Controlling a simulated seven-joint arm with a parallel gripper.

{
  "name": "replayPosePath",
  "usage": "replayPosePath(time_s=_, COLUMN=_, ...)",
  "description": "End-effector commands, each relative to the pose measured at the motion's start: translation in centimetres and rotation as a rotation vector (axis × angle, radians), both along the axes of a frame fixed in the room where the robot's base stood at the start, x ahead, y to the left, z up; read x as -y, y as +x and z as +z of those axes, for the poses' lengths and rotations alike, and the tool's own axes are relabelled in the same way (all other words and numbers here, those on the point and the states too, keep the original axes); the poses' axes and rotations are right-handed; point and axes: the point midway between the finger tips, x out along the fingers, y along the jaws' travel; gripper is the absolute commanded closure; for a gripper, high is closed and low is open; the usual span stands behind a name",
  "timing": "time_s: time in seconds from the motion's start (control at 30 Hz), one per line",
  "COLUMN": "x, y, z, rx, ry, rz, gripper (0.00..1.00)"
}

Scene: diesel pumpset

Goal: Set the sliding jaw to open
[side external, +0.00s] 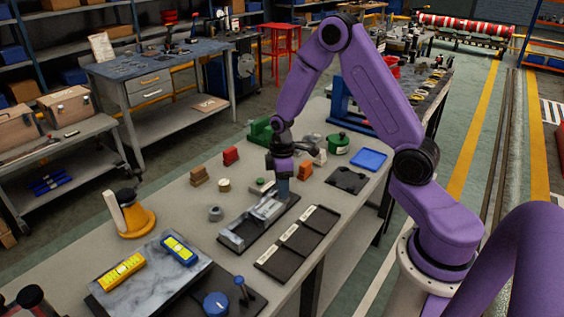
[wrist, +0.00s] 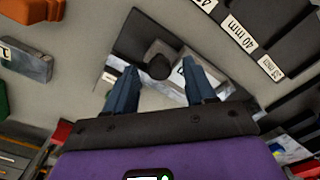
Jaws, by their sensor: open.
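A grey metal vise (side external: 248,226) lies on a dark base plate (side external: 271,232) in the middle of the bench. My gripper (side external: 283,198) points down over the far right end of the vise. In the wrist view my gripper (wrist: 160,85) has its two blue fingers wide apart with nothing clamped. Whether a finger touches the vise is unclear.
A black labelled tray (side external: 298,243) lies right of the vise. A grey nut-like part (side external: 215,214) stands to its left. A marble slab (side external: 152,277) is nearer the camera.

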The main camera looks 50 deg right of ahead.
Motion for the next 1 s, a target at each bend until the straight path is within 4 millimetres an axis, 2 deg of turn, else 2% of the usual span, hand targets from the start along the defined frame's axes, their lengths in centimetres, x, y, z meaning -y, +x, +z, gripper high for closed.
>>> replayPosePath(time_s=0.27, x=0.0, y=0.1, z=4.3, rx=0.007, ry=0.0, rz=0.0, gripper=0.45)
replayPosePath(time_s=0.7, x=0.0, y=0.1, z=13.0, rx=0.007, ry=0.0, rz=0.0, gripper=0.45)
replayPosePath(time_s=0.83, x=0.0, y=0.1, z=15.0, rx=0.006, ry=0.0, rz=0.001, gripper=0.45)
replayPosePath(time_s=1.0, x=0.0, y=0.0, z=16.5, rx=0.003, ry=0.0, rz=0.0, gripper=0.45)
